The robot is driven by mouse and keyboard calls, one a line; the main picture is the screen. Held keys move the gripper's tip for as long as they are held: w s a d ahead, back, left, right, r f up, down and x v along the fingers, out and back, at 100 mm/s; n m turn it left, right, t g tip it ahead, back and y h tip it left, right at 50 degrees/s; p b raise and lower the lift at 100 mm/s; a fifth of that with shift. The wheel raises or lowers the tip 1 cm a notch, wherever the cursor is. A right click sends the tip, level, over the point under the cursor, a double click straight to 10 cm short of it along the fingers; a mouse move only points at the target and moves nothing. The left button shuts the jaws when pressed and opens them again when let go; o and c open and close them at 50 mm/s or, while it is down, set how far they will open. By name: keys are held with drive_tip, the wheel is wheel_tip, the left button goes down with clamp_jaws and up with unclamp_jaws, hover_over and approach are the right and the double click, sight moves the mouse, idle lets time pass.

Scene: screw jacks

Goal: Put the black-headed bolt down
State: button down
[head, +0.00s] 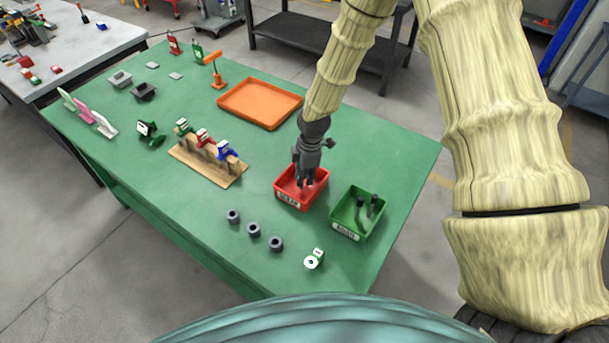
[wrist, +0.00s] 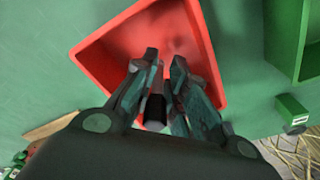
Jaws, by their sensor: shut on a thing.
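My gripper (head: 306,172) points down over the red bin (head: 298,204), its fingers reaching inside the rim. In the wrist view my gripper (wrist: 165,85) is shut on the black-headed bolt (wrist: 155,108), which shows as a dark cylinder with a greyer end between the fingers. The red bin (wrist: 100,55) lies below it in that view. I cannot tell whether the bolt touches the bin floor. In the head view the fingers hide the bolt.
A green bin (head: 345,228) with dark bolts stands right of the red one. Several grey collars (head: 254,230) and a white-and-green part (head: 313,260) lie in front. An orange tray (head: 235,105) and a wooden rack (head: 188,167) are farther left on the green table (head: 395,150).

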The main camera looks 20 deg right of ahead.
drive_tip(key=shift+f, duration=0.2)
drive_tip(key=c, duration=1.4)
unclamp_jaws()
drive_tip(key=shift+w, duration=0.1)
drive_tip(key=shift+c, duration=0.2)
wheel_tip(320, 180, up, 12)
drive_tip(key=d+b, duration=0.1)
drive_tip(key=b, duration=0.3)
drive_tip(key=shift+s+d+r, duration=0.15)
drive_tip(key=shift+s, duration=0.05)
